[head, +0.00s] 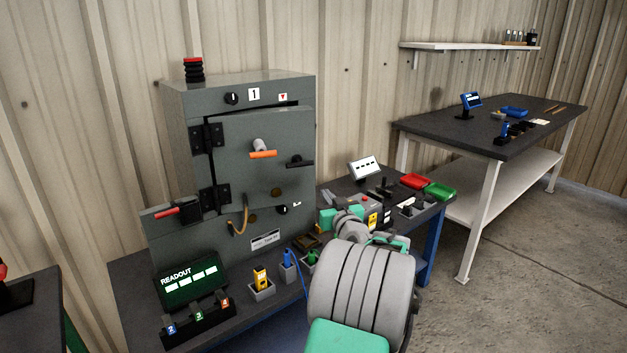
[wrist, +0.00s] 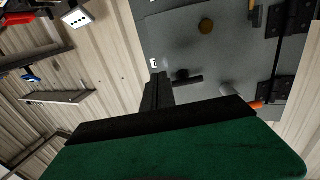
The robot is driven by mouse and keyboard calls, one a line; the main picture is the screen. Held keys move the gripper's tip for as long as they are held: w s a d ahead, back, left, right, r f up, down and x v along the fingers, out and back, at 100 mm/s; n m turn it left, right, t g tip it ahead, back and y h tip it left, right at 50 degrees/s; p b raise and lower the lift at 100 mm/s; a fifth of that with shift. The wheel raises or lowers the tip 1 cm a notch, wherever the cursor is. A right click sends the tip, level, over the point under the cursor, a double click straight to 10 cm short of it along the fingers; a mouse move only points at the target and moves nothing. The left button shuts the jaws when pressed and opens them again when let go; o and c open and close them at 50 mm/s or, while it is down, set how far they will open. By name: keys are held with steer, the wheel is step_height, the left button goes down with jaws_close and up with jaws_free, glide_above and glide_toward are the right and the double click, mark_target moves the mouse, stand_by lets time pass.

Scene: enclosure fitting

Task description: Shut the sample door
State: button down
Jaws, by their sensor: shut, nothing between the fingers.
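The sample door (head: 235,150) is a grey panel on black hinges at the left of a grey enclosure (head: 180,235). It stands slightly ajar, with a dark gap along its top right edge. It carries an orange-handled lever (head: 262,154) and a black handle (head: 299,162). In the wrist view the door (wrist: 225,55) fills the upper right, with the black handle (wrist: 188,79) and part of the orange lever (wrist: 257,104). My gripper (wrist: 157,78) is shut and empty, its fingertips beside the black handle; contact cannot be told. In the head view my arm hides the fingertips.
A red-handled switch (head: 178,208) is on the enclosure's left side box. The bench holds a readout display (head: 188,285), a yellow tool (head: 261,279) in a holder, and red (head: 413,181) and green (head: 439,191) trays. A second workbench (head: 500,135) stands at the right, with open floor before it.

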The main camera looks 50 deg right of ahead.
mark_target(311, 175)
steer(key=x, duration=1.2)
steer(key=shift+w+f+p, duration=0.1)
steer(key=shift+w+p, duration=0.05)
steer(key=shift+p, duration=0.25)
